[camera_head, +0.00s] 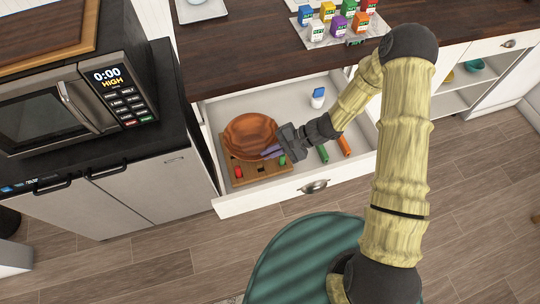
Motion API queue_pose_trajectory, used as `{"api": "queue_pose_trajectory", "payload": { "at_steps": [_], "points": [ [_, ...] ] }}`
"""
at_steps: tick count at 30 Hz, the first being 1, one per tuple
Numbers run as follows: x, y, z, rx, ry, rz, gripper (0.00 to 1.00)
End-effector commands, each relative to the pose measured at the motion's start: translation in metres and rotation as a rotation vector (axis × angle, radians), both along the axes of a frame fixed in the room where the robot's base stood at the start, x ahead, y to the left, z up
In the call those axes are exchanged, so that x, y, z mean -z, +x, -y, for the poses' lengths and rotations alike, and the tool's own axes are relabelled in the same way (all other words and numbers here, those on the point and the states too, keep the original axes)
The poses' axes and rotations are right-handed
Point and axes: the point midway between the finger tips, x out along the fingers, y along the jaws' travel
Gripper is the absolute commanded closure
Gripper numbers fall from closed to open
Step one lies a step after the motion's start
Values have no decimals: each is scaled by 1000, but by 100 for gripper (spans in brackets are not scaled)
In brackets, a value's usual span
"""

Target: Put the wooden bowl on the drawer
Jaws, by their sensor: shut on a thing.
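The wooden bowl (249,133) is round and reddish brown. It is over the left part of the open drawer (225,212), above a brown wooden board (257,179) inside it. I cannot tell whether the bowl touches the board. My gripper (273,151) reaches in from the right and is shut on the bowl's right rim. The fingertips are partly hidden at the rim.
The drawer also holds a blue-and-white bottle (318,97), a green stick (323,153) and an orange stick (344,146). Small red and green pieces sit on the board. A dark countertop (240,50) with several coloured boxes lies behind. A microwave (75,105) stands left.

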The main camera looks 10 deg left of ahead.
Motion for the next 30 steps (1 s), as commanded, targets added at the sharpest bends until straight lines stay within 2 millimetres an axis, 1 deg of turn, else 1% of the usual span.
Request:
{"api": "queue_pose_trajectory", "payload": {
  "at_steps": [3, 6, 14, 15, 18, 26, 30],
  "points": [
    [17, -1, -1, 0, 0, -4, 100],
    [27, -1, -1, -1, 1, -2, 100],
    [29, 0, 0, -1, 1, 0, 100],
    [30, 0, 0, 0, 0, 0, 91],
    [30, 0, 0, 0, 0, 0, 73],
    [29, 0, 0, 0, 0, 0, 73],
    [27, 2, 5, 1, 0, 1, 73]
  ]
}}
